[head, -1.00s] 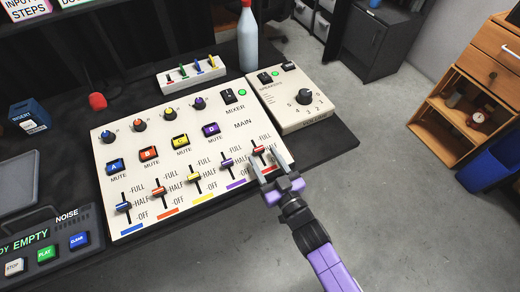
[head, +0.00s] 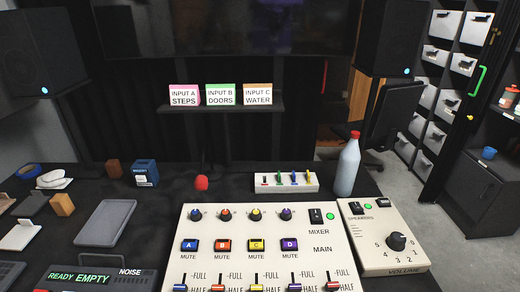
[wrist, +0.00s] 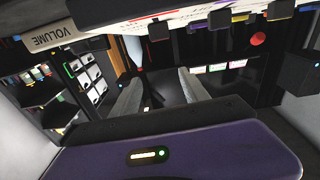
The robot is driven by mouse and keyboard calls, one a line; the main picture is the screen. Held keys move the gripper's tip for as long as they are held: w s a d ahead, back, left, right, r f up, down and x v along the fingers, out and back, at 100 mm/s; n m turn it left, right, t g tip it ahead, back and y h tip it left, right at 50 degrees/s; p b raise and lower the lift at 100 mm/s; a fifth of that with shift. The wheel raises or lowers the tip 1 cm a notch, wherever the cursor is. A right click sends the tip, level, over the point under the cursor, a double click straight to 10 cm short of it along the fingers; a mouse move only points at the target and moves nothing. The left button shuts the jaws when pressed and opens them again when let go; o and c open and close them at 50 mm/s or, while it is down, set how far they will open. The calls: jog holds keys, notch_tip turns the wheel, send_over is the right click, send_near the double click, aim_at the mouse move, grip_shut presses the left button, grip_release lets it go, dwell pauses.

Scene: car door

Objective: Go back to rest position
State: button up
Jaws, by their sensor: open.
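My gripper (wrist: 160,92) shows in the wrist view with its two grey fingers spread apart and nothing visible between them. It is out of sight in the head view. The white mixer panel (head: 262,262) lies on the dark desk at the bottom centre of the head view, with coloured mute buttons and sliders. The main slider (head: 333,286) with a red cap is at the panel's lower right. In the wrist view the edge of the panel and the volume box (wrist: 55,38) run along the top, apart from the fingers.
The speaker volume box (head: 388,240) stands right of the mixer. A bottle (head: 347,165) with a red cap and a small strip of coloured switches (head: 285,181) stand behind. A noise player (head: 100,279) is at the lower left. Open floor (head: 385,175) shows to the right.

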jog(key=s+r+g, duration=0.1)
jog(key=s+r, duration=0.2)
jog(key=s, duration=0.6)
jog(key=s+r+g, duration=0.1)
jog(key=s+r, duration=0.1)
jog(key=s, duration=0.8)
jog(key=s+r+g, duration=0.1)
jog(key=s+r, duration=0.2)
jog(key=s, duration=0.6)
jog(key=shift+s+a+r+g+y, duration=0.25)
jog(key=shift+a+r+g+y, duration=0.05)
jog(key=shift+g, duration=0.1)
dwell(2.0)
